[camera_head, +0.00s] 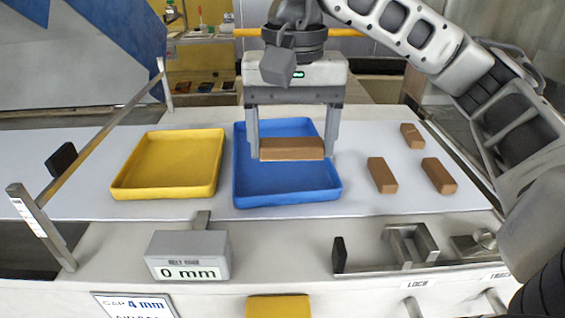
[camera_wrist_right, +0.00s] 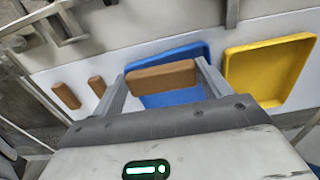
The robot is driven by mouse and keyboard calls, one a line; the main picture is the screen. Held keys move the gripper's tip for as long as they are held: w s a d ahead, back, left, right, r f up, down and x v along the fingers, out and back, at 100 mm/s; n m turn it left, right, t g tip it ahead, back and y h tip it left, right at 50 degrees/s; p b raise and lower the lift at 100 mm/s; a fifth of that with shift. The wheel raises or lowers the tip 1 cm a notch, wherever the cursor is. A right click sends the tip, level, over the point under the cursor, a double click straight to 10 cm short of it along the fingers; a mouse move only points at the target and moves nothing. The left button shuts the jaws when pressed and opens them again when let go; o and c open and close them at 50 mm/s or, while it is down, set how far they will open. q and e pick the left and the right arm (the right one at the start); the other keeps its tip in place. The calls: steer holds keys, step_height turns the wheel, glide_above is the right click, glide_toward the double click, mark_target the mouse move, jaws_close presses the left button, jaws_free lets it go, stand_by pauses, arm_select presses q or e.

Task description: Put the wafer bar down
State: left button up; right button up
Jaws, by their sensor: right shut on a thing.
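A brown wafer bar (camera_head: 292,149) is held lengthwise between the two fingers of my right gripper (camera_head: 292,145), over the blue tray (camera_head: 285,195). The bar also shows between the fingers in the right wrist view (camera_wrist_right: 161,77), with the blue tray (camera_wrist_right: 180,97) behind it. I cannot tell the exact height of the bar above the tray floor. The visible part of the blue tray is empty. Three other brown bars lie on the white belt at the right: one at the back (camera_head: 412,136), one in the middle (camera_head: 382,175) and one at the far right (camera_head: 439,176). My left gripper is not in view.
An empty yellow tray (camera_head: 167,160) sits left of the blue one. In front stand a grey gauge box (camera_head: 188,256) reading 0 mm and a metal bracket (camera_head: 411,246). A slanted rail (camera_head: 100,140) borders the belt's left side. Belt between blue tray and loose bars is clear.

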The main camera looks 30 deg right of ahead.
glide_above(284, 184)
steer(key=f, duration=0.6)
steer(key=shift+s, duration=0.2)
steer(key=f, duration=0.2)
steer(key=f+p, duration=0.1)
steer(key=shift+w+d+f, duration=0.15)
steer(key=shift+w+f, duration=0.05)
steer(key=shift+w, duration=0.05)
steer(key=shift+f, duration=0.2)
steer(key=shift+f, duration=0.2)
steer(key=o, duration=0.8)
steer(key=shift+c, duration=0.2)
steer(key=shift+r, duration=0.15)
step_height(284, 184, up, 12)
